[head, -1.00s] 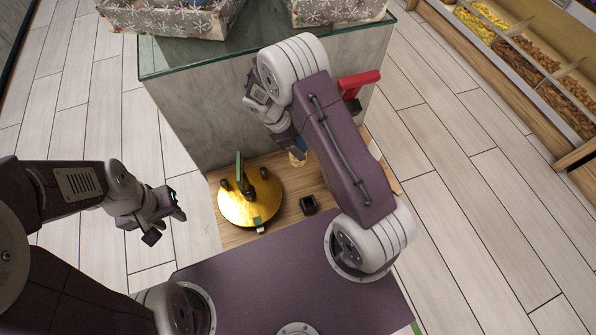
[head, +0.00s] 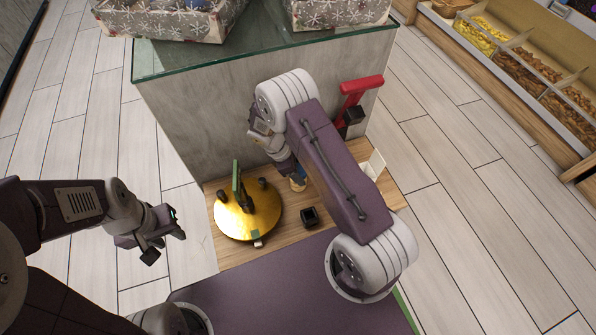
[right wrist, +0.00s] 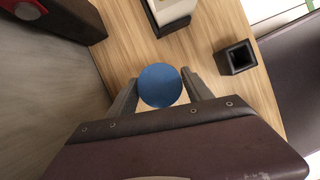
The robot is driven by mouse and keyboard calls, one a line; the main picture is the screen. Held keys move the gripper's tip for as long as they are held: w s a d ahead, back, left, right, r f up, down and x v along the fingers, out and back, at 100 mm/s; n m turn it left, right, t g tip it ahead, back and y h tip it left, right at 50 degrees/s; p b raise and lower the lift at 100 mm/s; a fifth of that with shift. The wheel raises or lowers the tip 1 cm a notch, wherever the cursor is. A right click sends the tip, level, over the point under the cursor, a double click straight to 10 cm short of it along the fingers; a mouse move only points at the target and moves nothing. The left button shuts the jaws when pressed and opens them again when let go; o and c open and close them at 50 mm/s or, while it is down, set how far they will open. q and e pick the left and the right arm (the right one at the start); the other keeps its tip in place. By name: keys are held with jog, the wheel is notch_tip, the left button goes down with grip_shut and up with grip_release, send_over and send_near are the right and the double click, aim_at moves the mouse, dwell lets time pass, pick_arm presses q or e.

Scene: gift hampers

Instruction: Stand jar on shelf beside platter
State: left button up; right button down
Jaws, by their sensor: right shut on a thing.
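A shiny gold platter (head: 232,222) lies on the light wooden shelf (head: 228,258) at the foot of the grey cabinet. It carries an upright green piece and dark knobs. My right gripper (right wrist: 160,92) is shut on the jar, whose round blue lid (right wrist: 161,86) shows between the fingers. In the head view the jar's pale amber lower part (head: 298,184) shows right of the platter, apart from it; my arm hides the rest. The jar looks upright and low over the shelf; I cannot tell whether it touches. My left gripper (head: 166,244) is open and empty, left of the shelf.
A small black square cup (head: 310,216) stands on the shelf just in front of the jar and also shows in the right wrist view (right wrist: 237,58). A red-handled object (head: 358,88) and a white piece (head: 375,166) are to the right. The cabinet wall (head: 180,125) rises behind.

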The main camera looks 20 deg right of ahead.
jog(key=shift+c, duration=2.2)
grip_release()
jog(key=p+v, duration=0.6)
jog(key=v, duration=0.6)
jog(key=s+r+m+t+y, duration=0.1)
jog(key=s+r+m+y, duration=0.1)
jog(key=s+r+m, duration=0.3)
jog(key=s+d+r+m+t+y, duration=0.1)
jog(key=s+r+m+y, duration=0.1)
jog(key=s+r+m, duration=0.4)
jog(key=s+m, duration=0.4)
jog(key=shift+s+d+r+y, duration=0.2)
jog(key=shift+s+r+y, duration=0.1)
jog(key=shift+s, duration=0.1)
